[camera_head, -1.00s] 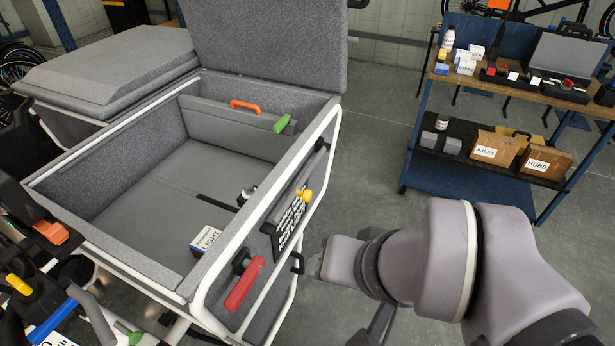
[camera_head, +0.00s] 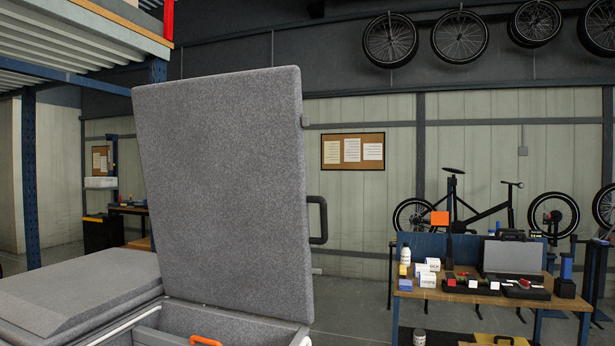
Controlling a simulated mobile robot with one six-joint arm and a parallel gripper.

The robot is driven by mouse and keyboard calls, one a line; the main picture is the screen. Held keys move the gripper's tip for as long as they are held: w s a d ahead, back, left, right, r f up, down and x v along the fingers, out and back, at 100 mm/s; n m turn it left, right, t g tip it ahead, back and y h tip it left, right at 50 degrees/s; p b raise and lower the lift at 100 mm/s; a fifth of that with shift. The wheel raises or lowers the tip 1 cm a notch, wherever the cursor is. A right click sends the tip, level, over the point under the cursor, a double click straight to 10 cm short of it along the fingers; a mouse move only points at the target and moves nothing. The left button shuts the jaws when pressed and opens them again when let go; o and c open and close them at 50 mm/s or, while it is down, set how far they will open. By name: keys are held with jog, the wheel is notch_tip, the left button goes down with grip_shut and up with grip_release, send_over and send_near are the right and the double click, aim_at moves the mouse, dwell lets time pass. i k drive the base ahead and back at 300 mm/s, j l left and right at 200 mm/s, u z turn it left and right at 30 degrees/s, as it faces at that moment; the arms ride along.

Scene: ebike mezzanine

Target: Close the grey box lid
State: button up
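The grey box lid (camera_head: 222,185) stands raised, close to upright, on the far side of the grey box. Its flat speckled face is towards me. A black handle (camera_head: 319,220) sticks out from the lid's right edge. Only the far part of the grey box (camera_head: 235,322) shows at the bottom of the view, with the top of an orange handle (camera_head: 205,341) inside it. The box's lower interior and front are out of the picture. My gripper is not in view.
A second grey lid (camera_head: 75,290) lies shut at the left. A workbench (camera_head: 440,294) with bottles, small boxes and an open black case stands at the right. A bike (camera_head: 460,215) stands behind it. Blue shelving posts (camera_head: 31,180) rise at the left.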

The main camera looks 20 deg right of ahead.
aim_at(223, 163)
jog(key=i+l, duration=0.15)
jog(key=l, duration=0.2)
jog(key=i+l+u, duration=0.15)
jog(key=l, duration=0.15)
jog(key=i+l, duration=0.15)
jog(key=l, duration=0.2)
jog(key=i+l+u, duration=0.15)
jog(key=l, duration=0.2)
jog(key=i+l, duration=0.15)
jog(key=l, duration=0.2)
jog(key=i+l+u, duration=0.15)
jog(key=l, duration=0.25)
jog(key=k, duration=0.05)
